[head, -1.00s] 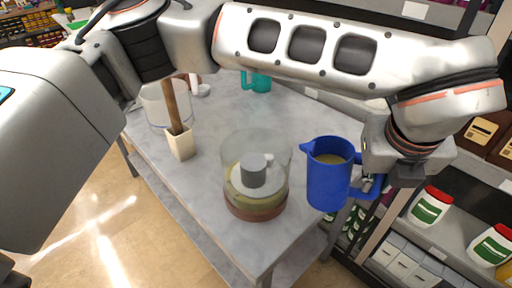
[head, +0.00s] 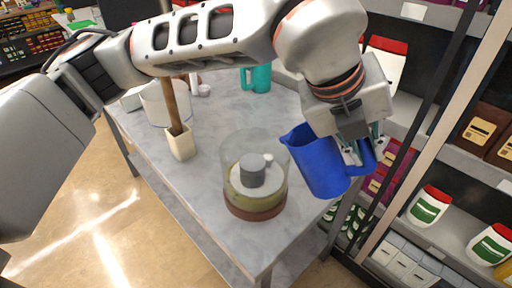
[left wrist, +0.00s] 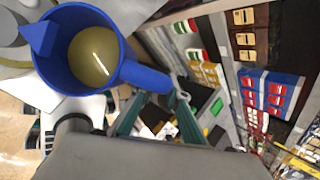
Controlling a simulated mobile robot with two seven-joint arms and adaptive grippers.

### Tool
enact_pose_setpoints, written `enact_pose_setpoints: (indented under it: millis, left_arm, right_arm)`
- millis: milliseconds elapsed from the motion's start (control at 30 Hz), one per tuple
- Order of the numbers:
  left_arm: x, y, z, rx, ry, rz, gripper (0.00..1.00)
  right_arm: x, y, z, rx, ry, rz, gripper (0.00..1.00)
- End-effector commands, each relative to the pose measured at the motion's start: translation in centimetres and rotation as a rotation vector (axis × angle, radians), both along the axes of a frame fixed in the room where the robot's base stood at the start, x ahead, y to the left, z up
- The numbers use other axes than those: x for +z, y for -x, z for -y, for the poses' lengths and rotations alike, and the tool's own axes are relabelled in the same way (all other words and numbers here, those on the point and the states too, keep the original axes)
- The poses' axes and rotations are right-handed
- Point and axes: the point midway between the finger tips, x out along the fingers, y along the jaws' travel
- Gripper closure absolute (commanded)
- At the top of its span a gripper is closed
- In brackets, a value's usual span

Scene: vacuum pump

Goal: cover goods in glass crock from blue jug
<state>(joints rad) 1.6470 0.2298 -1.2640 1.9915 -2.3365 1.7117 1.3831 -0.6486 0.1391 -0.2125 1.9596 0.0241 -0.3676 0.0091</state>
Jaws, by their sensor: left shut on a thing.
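The glass crock (head: 255,178) stands on the grey table. It is clear, with a reddish-brown base, greenish goods inside and a grey round weight (head: 252,169) on a pale disc within it. My left gripper (head: 374,150) is shut on the handle of the blue jug (head: 318,163). The jug hangs to the right of the crock, its spout toward the crock and its body tilted a little to the left. In the left wrist view the jug (left wrist: 45,75) holds yellowish liquid (left wrist: 94,56). My right gripper is not in view.
A wooden-handled tool stands in a cream block (head: 181,144) left of the crock. A clear vessel (head: 155,108) and a teal mug (head: 257,80) stand farther back on the table (head: 225,118). Shelves with white tubs (head: 430,207) are close on the right.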

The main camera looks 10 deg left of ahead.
Motion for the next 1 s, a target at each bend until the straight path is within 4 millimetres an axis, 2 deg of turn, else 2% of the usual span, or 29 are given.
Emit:
enact_pose_setpoints:
  millis: [1000]
  left_arm:
    - [1.7, -0.2, -0.8, 0.001, 0.064, -0.006, 1.0]
  right_arm:
    - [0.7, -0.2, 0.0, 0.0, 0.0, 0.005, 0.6]
